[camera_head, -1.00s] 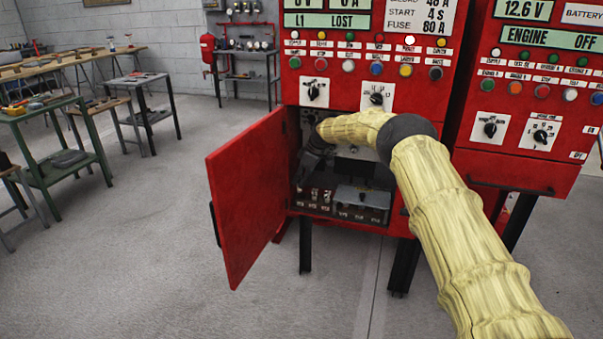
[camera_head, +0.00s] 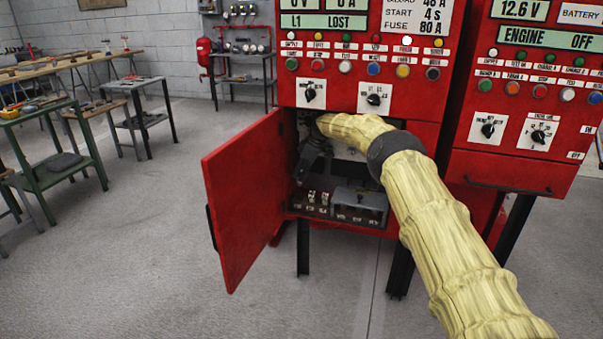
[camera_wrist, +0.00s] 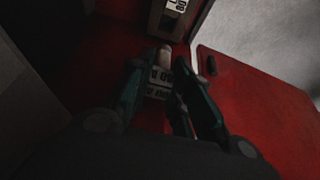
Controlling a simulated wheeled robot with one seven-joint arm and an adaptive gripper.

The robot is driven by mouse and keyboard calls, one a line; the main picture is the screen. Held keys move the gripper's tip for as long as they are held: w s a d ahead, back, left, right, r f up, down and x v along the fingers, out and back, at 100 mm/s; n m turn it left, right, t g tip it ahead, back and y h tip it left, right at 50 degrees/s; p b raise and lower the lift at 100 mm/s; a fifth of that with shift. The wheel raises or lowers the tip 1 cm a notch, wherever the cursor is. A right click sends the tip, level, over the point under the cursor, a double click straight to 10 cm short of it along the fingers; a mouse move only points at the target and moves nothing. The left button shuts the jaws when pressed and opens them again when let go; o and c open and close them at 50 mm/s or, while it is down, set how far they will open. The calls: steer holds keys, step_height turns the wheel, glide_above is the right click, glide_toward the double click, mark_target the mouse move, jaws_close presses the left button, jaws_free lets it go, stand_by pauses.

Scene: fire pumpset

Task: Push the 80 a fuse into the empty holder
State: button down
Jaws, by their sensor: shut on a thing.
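My gripper (camera_head: 301,174) is inside the open lower compartment of the red cabinet (camera_head: 425,120), dark and partly hidden by shadow and my arm. In the wrist view my gripper (camera_wrist: 159,80) has its dark green fingers closed around a small pale thing with light markings, which appears to be the 80 A fuse (camera_wrist: 164,57). Its rating cannot be read. A row of small pale fuses or holders (camera_head: 318,198) with labels stands at the compartment's bottom left. I cannot tell which holder is empty, or whether the held fuse touches one.
The red door (camera_head: 245,200) stands open at the left of the compartment and also shows in the wrist view (camera_wrist: 265,110). A grey box (camera_head: 357,199) sits right of the holder row. A second red cabinet (camera_head: 530,165) stands at the right. The floor in front is clear.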

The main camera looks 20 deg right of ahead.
mark_target(301, 184)
steer(key=shift+w+r, duration=0.15)
steer(key=shift+r, duration=0.2)
steer(key=shift+f+b, duration=1.2)
steer(key=shift+f, duration=1.85)
steer(key=shift+b, duration=0.3)
steer(key=shift+f+b, duration=1.05)
steer(key=shift+f, duration=0.8)
steer(key=c, duration=1.2)
jaws_free()
steer(key=shift+d+r, duration=0.1)
steer(key=v, duration=0.7)
steer(key=shift+s, duration=0.25)
